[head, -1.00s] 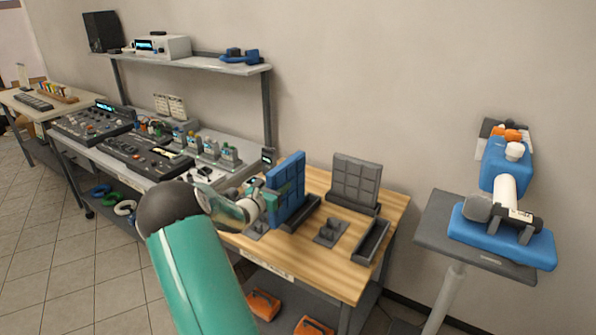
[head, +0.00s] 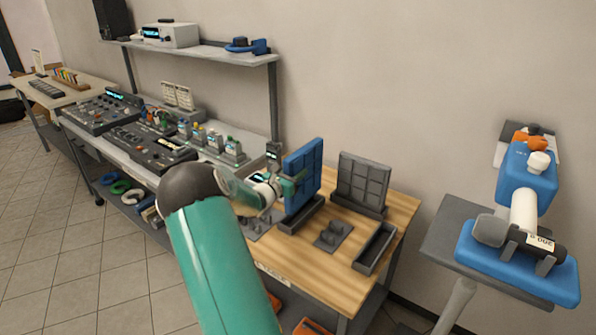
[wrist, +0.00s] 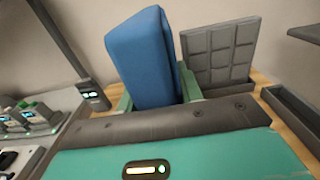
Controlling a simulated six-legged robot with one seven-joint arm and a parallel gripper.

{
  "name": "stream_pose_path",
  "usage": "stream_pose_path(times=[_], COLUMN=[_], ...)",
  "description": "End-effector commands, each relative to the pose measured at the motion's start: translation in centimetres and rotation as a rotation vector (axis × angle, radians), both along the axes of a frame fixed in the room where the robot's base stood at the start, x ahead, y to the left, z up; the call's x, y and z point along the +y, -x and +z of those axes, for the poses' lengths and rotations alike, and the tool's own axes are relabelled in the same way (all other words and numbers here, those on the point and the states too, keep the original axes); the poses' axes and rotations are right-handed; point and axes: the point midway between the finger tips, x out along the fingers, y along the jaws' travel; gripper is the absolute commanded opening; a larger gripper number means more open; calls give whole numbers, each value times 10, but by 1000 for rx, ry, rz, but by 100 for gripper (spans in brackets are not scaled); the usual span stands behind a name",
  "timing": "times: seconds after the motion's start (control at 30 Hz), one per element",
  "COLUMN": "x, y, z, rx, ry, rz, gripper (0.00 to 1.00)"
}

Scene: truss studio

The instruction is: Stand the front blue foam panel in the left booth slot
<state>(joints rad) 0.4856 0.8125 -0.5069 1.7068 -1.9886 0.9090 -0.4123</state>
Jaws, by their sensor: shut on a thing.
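The blue foam panel (head: 303,175) is upright in my gripper. The gripper (head: 290,185) is shut on it, with a green finger on each side in the wrist view (wrist: 155,96). The panel's lower edge is at the long grey left slot (head: 301,216) on the wooden table. I cannot tell whether it is in the slot or just above it. In the wrist view, the panel (wrist: 143,55) leans slightly in the picture, and its lower part is hidden by the gripper body.
A grey panel (head: 362,182) stands behind, to the right. An empty grey slot (head: 375,248) and a small grey holder (head: 333,235) are on the wooden table (head: 310,270). The mixer table (head: 150,150) stands left; a blue device on a stand (head: 525,180) is right.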

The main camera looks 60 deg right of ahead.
Motion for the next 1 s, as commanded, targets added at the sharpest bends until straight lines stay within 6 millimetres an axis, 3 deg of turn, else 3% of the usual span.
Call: stream_pose_path(times=[0.6, 1.0], x=[3, 1], y=[-1, -1], z=[-51, -58], rx=[1, 0], ry=[0, -1], rz=[1, 1], gripper=[13, 13])
